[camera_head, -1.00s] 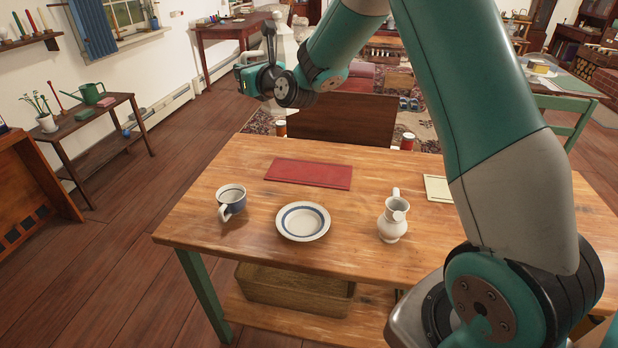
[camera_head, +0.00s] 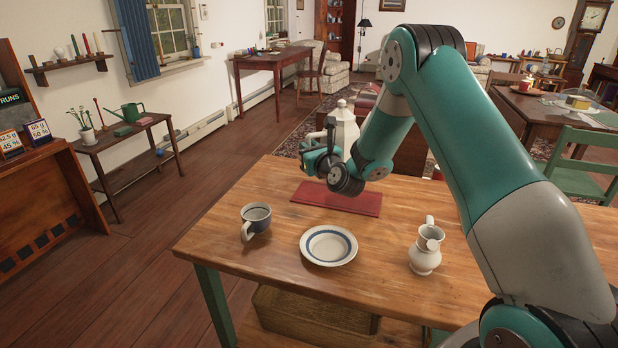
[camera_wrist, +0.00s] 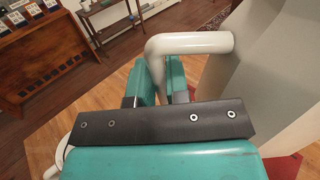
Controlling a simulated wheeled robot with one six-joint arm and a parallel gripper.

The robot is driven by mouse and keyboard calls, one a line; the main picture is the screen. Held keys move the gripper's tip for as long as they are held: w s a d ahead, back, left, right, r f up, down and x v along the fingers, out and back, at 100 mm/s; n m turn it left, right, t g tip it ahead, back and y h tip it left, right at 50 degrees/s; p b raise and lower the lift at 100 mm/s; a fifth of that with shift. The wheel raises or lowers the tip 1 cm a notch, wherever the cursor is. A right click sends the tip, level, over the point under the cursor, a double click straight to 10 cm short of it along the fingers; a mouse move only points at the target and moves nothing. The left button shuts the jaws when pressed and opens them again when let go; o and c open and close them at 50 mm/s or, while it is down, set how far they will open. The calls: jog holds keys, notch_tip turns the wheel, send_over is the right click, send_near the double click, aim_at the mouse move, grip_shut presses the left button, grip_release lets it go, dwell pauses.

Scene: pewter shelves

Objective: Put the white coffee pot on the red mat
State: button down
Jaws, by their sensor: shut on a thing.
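The white coffee pot (camera_head: 345,128) is upright at the far edge of the table in the head view. Its lower part is hidden behind my wrist. My gripper (camera_head: 326,148) is shut on its handle; in the wrist view the handle (camera_wrist: 188,43) passes between my teal fingers (camera_wrist: 166,78), with the pot's pale body (camera_wrist: 262,70) at the right. The red mat (camera_head: 335,201) lies flat on the table, below and just in front of my gripper. A corner of the mat (camera_wrist: 285,168) shows in the wrist view. I cannot tell whether the pot touches the mat.

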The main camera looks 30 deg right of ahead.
notch_tip(320, 180, down, 6)
jog(key=b, duration=0.2)
jog(key=shift+f, duration=0.15)
jog(key=shift+f, duration=0.15)
jog(key=c, duration=1.1)
grip_release()
jog(key=shift+b, duration=0.3)
